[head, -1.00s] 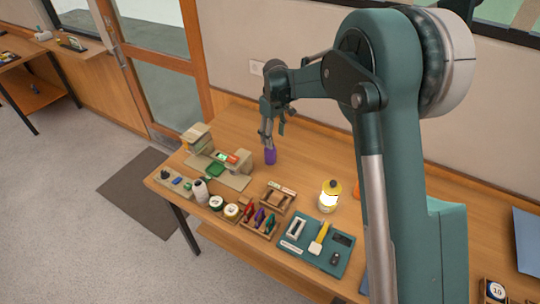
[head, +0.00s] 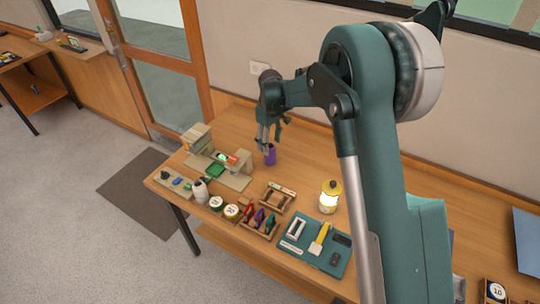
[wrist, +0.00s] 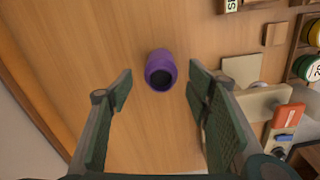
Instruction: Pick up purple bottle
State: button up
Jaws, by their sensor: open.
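The purple bottle (head: 270,156) stands on the wooden table toward its back left in the head view. In the wrist view the bottle (wrist: 160,72) is seen from above, with a dark round top facing the camera. My gripper (wrist: 160,80) is open, with one finger to each side of the bottle in the picture and a gap on both sides. In the head view my gripper (head: 269,143) is above and close to the bottle, and its fingers partly overlap the bottle in the picture. The exact height between fingertips and bottle is hard to tell.
A beige stand (head: 232,179) with a green and red item is left of the bottle. The table around the bottle is mostly clear.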

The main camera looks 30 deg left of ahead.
jog(key=shift+f, duration=0.1)
jog(key=shift+f, duration=2.55)
jog(key=c, duration=1)
